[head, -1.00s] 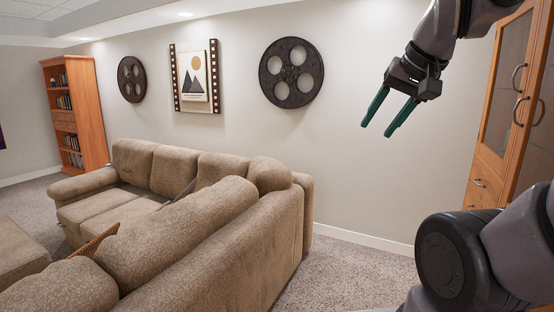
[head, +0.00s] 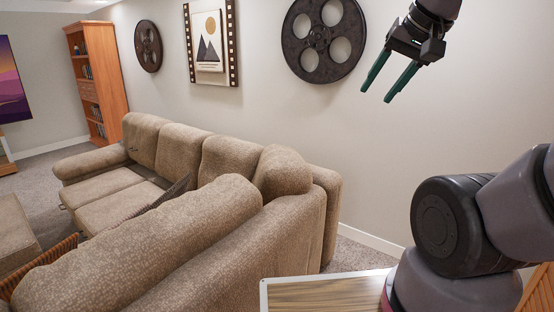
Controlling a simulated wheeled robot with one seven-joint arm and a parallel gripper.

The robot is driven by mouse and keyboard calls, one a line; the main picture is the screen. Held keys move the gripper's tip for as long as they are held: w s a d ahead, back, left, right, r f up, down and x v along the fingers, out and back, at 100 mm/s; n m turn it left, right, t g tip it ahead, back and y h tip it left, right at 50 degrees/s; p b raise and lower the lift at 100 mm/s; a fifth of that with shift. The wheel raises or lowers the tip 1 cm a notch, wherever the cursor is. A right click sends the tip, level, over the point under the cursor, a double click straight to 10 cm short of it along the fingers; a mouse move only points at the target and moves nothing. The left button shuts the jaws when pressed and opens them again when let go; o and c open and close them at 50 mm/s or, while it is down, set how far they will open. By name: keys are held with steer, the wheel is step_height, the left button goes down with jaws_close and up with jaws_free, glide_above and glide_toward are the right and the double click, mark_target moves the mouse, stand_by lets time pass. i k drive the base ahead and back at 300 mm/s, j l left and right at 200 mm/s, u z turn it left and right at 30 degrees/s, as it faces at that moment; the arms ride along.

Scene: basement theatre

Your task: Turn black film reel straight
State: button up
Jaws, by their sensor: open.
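A black film reel (head: 316,59) with several round holes hangs on the wall, its top cut off by the picture's edge. A second, similar dark reel (head: 148,46) hangs farther left. I cannot tell from here whether either one is turned askew. My gripper (head: 377,90) is at the upper right, pointing down and left, with its two green fingers apart and nothing between them. In the picture it is to the right of the nearer reel and apart from it.
A large brown sectional sofa (head: 237,207) stands below, between me and the wall. A wooden bookshelf (head: 97,80) is at the far left. A wood-topped surface (head: 318,291) shows at the bottom. Carpet shows narrowly beside the sofa's right end.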

mark_target(328, 71)
steer(key=i+l+u, duration=0.2)
steer(key=i+l, duration=1.5)
steer(key=l, duration=0.15)
steer(key=i+l, duration=0.45)
steer(key=l, duration=0.2)
steer(key=z, duration=0.05)
